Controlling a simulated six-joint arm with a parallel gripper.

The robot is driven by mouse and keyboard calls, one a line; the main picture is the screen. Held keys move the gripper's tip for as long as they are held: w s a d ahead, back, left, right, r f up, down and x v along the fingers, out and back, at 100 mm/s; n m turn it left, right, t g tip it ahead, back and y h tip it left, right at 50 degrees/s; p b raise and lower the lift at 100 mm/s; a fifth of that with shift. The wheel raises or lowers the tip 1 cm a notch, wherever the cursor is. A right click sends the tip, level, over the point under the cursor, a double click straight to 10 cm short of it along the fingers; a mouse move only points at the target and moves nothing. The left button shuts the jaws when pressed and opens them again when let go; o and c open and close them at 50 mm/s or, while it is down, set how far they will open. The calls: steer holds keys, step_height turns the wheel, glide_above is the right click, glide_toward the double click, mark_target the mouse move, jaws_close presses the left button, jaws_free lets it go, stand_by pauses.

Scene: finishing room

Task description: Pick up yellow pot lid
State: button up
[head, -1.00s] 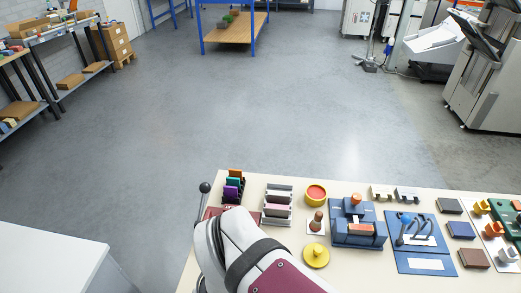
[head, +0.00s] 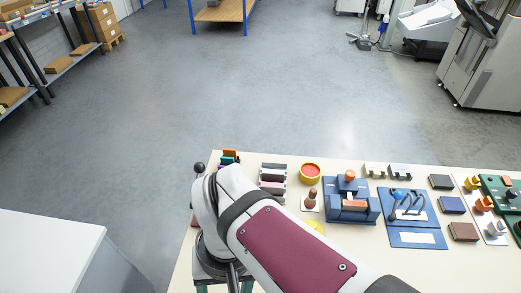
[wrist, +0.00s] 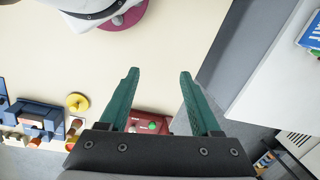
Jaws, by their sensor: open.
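The yellow pot lid (head: 316,226) is on the cream table in the head view, partly hidden behind my arm. In the wrist view the lid (wrist: 77,103) is a round yellow disc with a knob, left of my fingers and apart from them. My gripper (wrist: 160,72) has two green fingers spread wide with nothing between them. In the head view only bits of green show low beside my arm. A yellow pot with a red inside (head: 310,172) stands behind the lid.
A small stand with a brown knobbed piece (head: 311,201) is close behind the lid. A blue fixture (head: 351,205) stands to its right. A red box with a green button (wrist: 150,124) lies beyond my fingers. A white cabinet (head: 45,250) stands left of the table.

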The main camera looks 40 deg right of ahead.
steer(key=w+d+m+h, duration=0.1)
steer(key=w+d, duration=0.2)
steer(key=d, duration=0.3)
steer(key=w+d+m, duration=0.2)
steer(key=w+d, duration=0.2)
steer(key=d, duration=0.3)
steer(key=s+d+f+m+h, duration=0.1)
steer(key=d+f, duration=0.1)
steer(key=d, duration=0.6)
steer(key=s+d+f+m+h, duration=0.1)
steer(key=d+f, duration=0.1)
steer(key=d, duration=0.5)
steer(key=shift+t, duration=0.4)
steer(key=f, duration=0.5)
steer(key=d+f, duration=0.1)
steer(key=f, duration=0.9)
steer(key=shift+w+d+f, duration=0.1)
steer(key=shift+d+f, duration=0.1)
steer(key=shift+d, duration=0.1)
jaws_close()
